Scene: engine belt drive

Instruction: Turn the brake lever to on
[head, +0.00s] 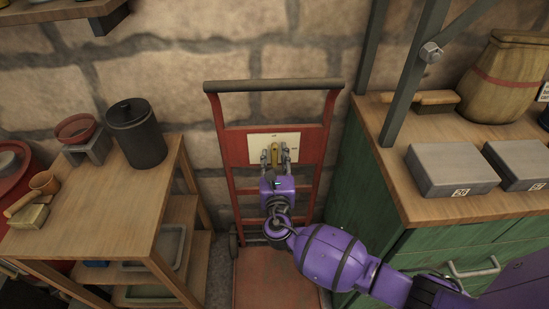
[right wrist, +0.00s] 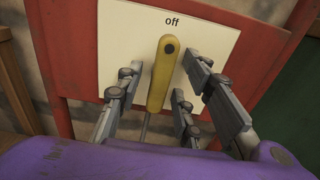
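The brake lever (head: 275,148) is a yellow bar on a cream plate (right wrist: 215,30), fixed to a red hand truck (head: 235,148). In the right wrist view the lever (right wrist: 160,75) stands nearly upright, leaning slightly, with a dark round spot near its top end. The word "off" is printed on the plate just above that end. My right gripper (head: 277,158) is open, with its grey fingers on either side of the lever. Gaps show between fingers and lever in the right wrist view. My left gripper is not in view.
A wooden shelf table (head: 100,205) with a dark canister (head: 137,133) stands left of the hand truck. A green cabinet (head: 365,195) with grey boxes (head: 450,170) on top stands to the right. A stone wall (head: 200,50) is behind.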

